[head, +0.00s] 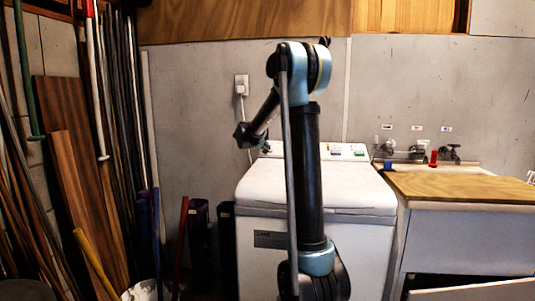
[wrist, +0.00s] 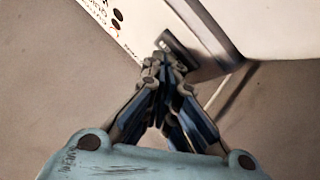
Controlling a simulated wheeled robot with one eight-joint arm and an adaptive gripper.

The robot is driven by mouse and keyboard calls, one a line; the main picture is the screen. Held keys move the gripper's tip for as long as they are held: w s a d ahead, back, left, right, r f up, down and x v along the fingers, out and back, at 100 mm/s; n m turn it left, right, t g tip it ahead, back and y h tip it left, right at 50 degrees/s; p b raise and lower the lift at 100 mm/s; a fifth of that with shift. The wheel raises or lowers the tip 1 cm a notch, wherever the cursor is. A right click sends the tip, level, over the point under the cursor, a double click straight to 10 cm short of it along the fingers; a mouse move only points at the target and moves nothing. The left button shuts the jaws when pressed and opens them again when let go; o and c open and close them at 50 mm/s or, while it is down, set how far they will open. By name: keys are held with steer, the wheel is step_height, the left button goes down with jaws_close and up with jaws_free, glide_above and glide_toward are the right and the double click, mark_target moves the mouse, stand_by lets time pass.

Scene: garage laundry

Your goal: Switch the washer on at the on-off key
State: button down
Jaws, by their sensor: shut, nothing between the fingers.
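The white washer (head: 360,192) stands against the back wall, its control panel (head: 347,150) along the rear top edge with small coloured keys. My arm crosses in front of the washer and hides part of its top and panel. My gripper (head: 241,137) is left of the panel's left end in the head view. In the wrist view my gripper (wrist: 162,62) is shut and empty, its tips overlapping the edge of a white panel (wrist: 135,18) with dark round marks and print. A dark grey block (wrist: 205,64) lies just beyond the tips. I cannot tell whether they touch, or which part is the on-off key.
A wall outlet (head: 242,85) with a cord is above the gripper. Taps (head: 417,153) and a sink with a wooden board (head: 463,187) stand right of the washer. Long poles and planks (head: 75,175) lean at the left.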

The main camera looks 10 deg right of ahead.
steer(key=shift+r, duration=0.15)
steer(key=shift+s+a+r, duration=0.1)
steer(key=shift+s+r, duration=0.2)
steer(key=shift+r, duration=0.35)
steer(key=shift+r, duration=0.1)
steer(key=shift+s+a+r, duration=0.1)
steer(key=shift+s+r, duration=0.2)
steer(key=shift+r, duration=0.45)
steer(key=shift+s+a+r, duration=0.1)
steer(key=shift+s+r, duration=0.2)
steer(key=shift+r, duration=0.4)
steer(key=shift+s+a+r, duration=0.1)
steer(key=shift+s+r, duration=0.2)
steer(key=shift+r, duration=0.45)
